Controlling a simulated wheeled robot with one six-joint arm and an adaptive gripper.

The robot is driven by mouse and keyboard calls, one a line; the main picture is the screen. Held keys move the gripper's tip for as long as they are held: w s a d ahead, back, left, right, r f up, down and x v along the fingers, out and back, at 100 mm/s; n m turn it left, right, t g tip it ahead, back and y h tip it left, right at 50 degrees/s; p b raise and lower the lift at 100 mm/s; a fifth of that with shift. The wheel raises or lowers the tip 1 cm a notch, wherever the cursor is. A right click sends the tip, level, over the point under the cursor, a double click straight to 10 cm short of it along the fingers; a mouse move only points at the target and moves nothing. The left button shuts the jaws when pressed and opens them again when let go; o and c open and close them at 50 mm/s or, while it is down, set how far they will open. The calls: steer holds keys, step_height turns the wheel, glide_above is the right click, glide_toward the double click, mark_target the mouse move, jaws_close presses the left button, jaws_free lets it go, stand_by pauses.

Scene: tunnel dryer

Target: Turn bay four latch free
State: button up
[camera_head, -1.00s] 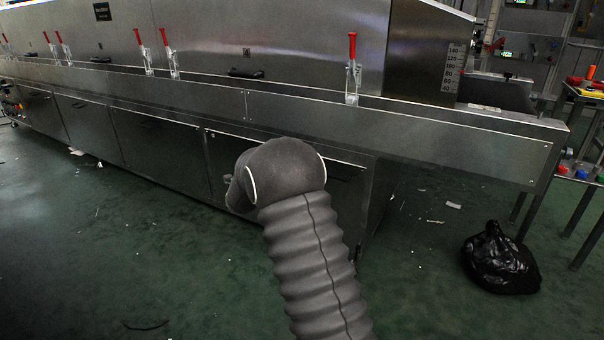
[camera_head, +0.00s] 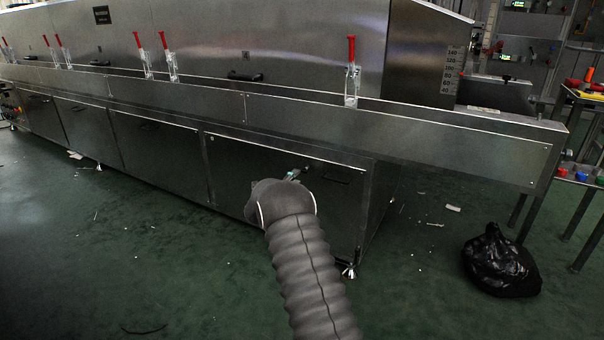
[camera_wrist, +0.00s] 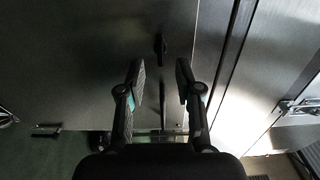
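In the wrist view a small black latch (camera_wrist: 160,44) sits on a steel door panel, upright in the picture. My gripper (camera_wrist: 160,78) is open and empty. Its two fingers stand apart, one on each side of the latch's line, and the latch shows just beyond the fingertips. I see no contact. In the head view my gripper (camera_head: 295,173) shows only as a small tip past my grey arm, before the dryer's right-hand lower door (camera_head: 235,160). The latch cannot be made out there. No bay number is readable.
The long steel dryer (camera_head: 320,120) fills the back, with several upright red-handled clamps (camera_head: 351,70) on its ledge. A black bag (camera_head: 500,262) lies on the floor at right, before a rack (camera_head: 575,185). The green floor between is mostly clear, with small scraps.

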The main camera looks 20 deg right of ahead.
steer(key=shift+x, duration=2.7)
jaws_close()
